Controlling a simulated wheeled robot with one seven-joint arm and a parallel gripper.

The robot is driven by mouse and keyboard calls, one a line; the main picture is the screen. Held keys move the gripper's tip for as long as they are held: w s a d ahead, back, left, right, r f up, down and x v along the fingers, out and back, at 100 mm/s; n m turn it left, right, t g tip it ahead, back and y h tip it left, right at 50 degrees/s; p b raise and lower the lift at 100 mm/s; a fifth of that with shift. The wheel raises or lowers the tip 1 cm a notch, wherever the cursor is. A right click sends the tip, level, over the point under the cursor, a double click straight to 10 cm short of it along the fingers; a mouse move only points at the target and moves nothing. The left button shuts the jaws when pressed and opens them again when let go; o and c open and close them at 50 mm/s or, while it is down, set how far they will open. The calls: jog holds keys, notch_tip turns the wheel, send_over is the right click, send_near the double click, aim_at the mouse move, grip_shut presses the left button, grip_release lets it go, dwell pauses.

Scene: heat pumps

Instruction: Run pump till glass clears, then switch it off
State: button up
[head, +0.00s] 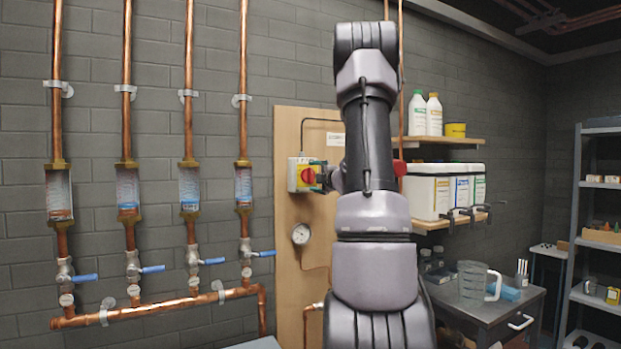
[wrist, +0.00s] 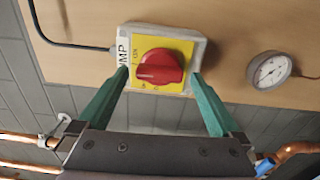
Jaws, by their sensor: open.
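The pump switch is a red rotary knob (wrist: 160,67) on a yellow plate (wrist: 183,48) in a pale box, lettering partly readable. It also shows in the head view as a red knob (head: 306,176). The knob's ridge lies roughly crosswise in the wrist view; I cannot tell surely whether it points to on or off. My gripper (wrist: 158,76) is open, its green fingers either side of the knob with gaps visible. Several sight glasses stand on copper pipes: a greyish leftmost glass (head: 59,193), then bluish ones (head: 127,190), (head: 189,188), (head: 243,185), cloudy or streaked.
A dial gauge (head: 301,234) is on the wooden board (head: 288,130) below the switch. Blue-handled valves (head: 85,277) sit under the glasses. Shelves with white jugs (head: 428,192) stand right of my arm. A clear measuring jug (head: 473,284) is on a grey bench.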

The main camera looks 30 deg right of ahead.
jog(key=s, duration=0.7)
jog(key=shift+a, duration=0.2)
dwell(0.4)
jog(key=s+a+r+n+g+y, duration=0.1)
jog(key=s+a+n+g+y, duration=0.25)
jog(key=a+n, duration=0.85)
jog(key=s+a+r+n+g+y, duration=0.1)
jog(key=s+a+n+g+y, duration=0.3)
jog(key=a+n, duration=0.8)
jog(key=s+a+f+n+g, duration=0.4)
jog(key=s+a+n, duration=0.6)
jog(key=s+n, duration=0.3)
jog(key=s+d+f+n+h, duration=0.1)
jog(key=s+n+h, duration=0.3)
jog(key=n, duration=0.9)
jog(key=s+d, duration=0.1)
jog(key=s, duration=0.2)
jog(key=shift+s+t, duration=0.25)
jog(key=shift+t, duration=0.1)
